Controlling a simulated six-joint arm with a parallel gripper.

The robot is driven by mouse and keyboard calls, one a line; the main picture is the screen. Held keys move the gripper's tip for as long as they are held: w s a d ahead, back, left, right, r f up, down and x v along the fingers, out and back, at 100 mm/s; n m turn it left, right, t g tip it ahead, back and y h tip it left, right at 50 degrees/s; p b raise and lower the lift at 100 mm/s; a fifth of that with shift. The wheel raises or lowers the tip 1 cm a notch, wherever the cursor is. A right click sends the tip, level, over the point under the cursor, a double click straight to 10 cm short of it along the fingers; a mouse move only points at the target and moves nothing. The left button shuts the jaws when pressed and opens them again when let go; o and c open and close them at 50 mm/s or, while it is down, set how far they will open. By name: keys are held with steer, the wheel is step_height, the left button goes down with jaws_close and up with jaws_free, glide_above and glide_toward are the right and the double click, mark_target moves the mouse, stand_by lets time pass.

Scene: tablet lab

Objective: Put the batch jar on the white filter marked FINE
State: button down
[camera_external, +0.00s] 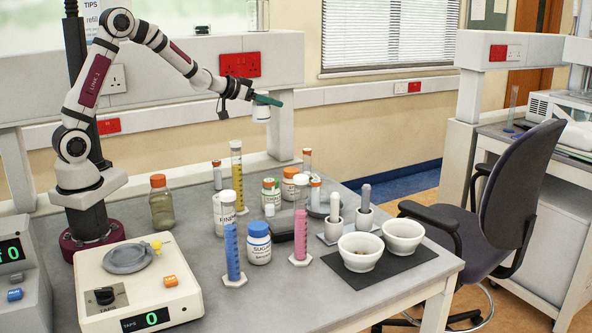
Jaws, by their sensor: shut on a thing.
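My gripper (268,99) is raised high above the back of the bench, with its dark green fingers shut on a small white jar (262,114). The jar hangs upright in the air, clear of everything below. Its label cannot be read, so I cannot confirm that it is the batch jar. Two white bowl-shaped vessels, one at front left (360,263) and one at back right (404,245), stand on a dark mat at the bench's right. I cannot read the word FINE on either. The left one has small brownish bits inside.
A balance (145,290) reading 0 stands at front left. Several bottles, a blue-capped sugar jar (258,246), and tall blue (232,250), pink (300,237) and yellow (237,175) cylinders crowd the middle. A chair (490,190) is at right.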

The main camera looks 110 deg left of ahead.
steer(key=w+d+r+m+t+h, duration=0.2)
steer(key=w+d+r+m+h, duration=0.1)
steer(key=d, duration=0.5)
steer(key=w+d+r+m+t+h, duration=0.2)
steer(key=d+r+m+h, duration=0.15)
steer(key=d, duration=0.45)
steer(key=s+d+f+m+g+h, duration=0.1)
steer(key=s+d+m+h, duration=0.2)
steer(key=d, duration=0.6)
steer(key=s+d+f+m+g+h, duration=0.1)
steer(key=d+m+h, duration=0.25)
steer(key=d, duration=0.45)
steer(key=s+d+f+m+h, duration=0.1)
steer(key=s+d+m+h, duration=0.25)
steer(key=d, duration=0.55)
steer(key=a+f, duration=0.5)
steer(key=f, duration=0.3)
steer(key=w+a+f+h, duration=0.1)
steer(key=a+f, duration=0.5)
steer(key=f, duration=0.2)
steer(key=shift+w+a+g, duration=0.2)
steer(key=shift+w+g, duration=0.05)
steer(key=shift+g, duration=0.05)
steer(key=shift+f, duration=0.1)
